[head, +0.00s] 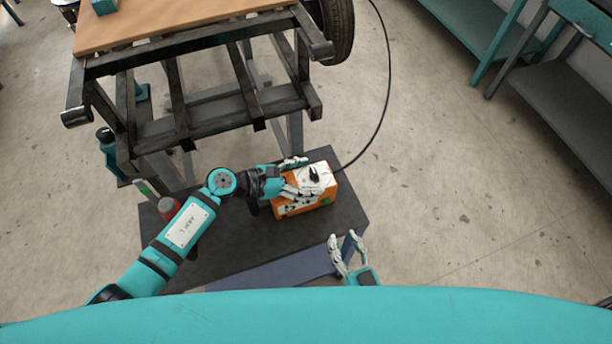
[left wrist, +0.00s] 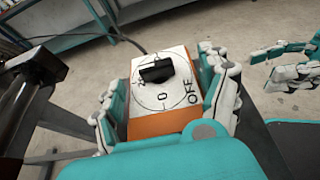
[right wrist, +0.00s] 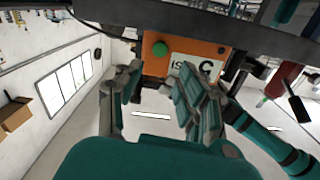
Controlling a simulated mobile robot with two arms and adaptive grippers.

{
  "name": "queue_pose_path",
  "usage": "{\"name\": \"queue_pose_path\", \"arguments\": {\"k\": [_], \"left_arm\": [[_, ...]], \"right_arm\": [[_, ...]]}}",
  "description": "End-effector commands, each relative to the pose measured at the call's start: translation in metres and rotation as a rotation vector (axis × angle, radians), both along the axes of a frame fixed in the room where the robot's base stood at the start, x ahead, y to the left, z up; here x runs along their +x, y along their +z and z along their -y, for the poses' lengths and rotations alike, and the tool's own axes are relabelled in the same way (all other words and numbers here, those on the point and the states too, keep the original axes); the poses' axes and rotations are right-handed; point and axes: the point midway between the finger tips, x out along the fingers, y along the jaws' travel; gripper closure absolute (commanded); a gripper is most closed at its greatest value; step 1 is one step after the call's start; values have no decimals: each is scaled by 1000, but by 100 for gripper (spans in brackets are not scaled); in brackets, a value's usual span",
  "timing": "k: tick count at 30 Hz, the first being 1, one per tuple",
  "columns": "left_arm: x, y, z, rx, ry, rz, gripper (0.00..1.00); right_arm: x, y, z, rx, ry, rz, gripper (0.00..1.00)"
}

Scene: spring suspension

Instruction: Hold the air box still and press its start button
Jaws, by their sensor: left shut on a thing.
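The air box (head: 325,180) is orange with a white top and stands on a dark platform. A black knob (left wrist: 156,71) sits on its top beside "OFF" and "0" marks. My left gripper (head: 304,177) is shut on the box, fingers along two opposite sides, as the left wrist view (left wrist: 164,88) also shows. A green button (right wrist: 160,48) is on the box's orange face in the right wrist view, beside a white label. My right gripper (head: 343,237) is open and empty, apart from the box on its near side; its spread fingers (right wrist: 158,80) point towards that face.
The dark platform (head: 225,255) carries the box and a red item (head: 169,208) at the left. A black metal frame table (head: 200,65) with a wooden top stands behind. A black hose (head: 386,90) runs from the box. Open floor (head: 470,200) lies to the right.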

Motion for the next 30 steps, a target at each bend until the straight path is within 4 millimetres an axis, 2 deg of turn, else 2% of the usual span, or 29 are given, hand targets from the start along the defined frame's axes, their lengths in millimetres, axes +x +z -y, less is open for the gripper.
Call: {"name": "queue_pose_path", "arguments": {"k": [11, 20, 30], "left_arm": [[-3, -5, 0, 6, -4, -8, 67], [-4, -5, 0, 6, -5, -10, 67], [-4, -6, 0, 7, -5, -10, 67]], "right_arm": [[0, 0, 0, 0, 0, 0, 62], [0, 0, 0, 0, 0, 0, 98], [0, 0, 0, 0, 0, 0, 100]]}}
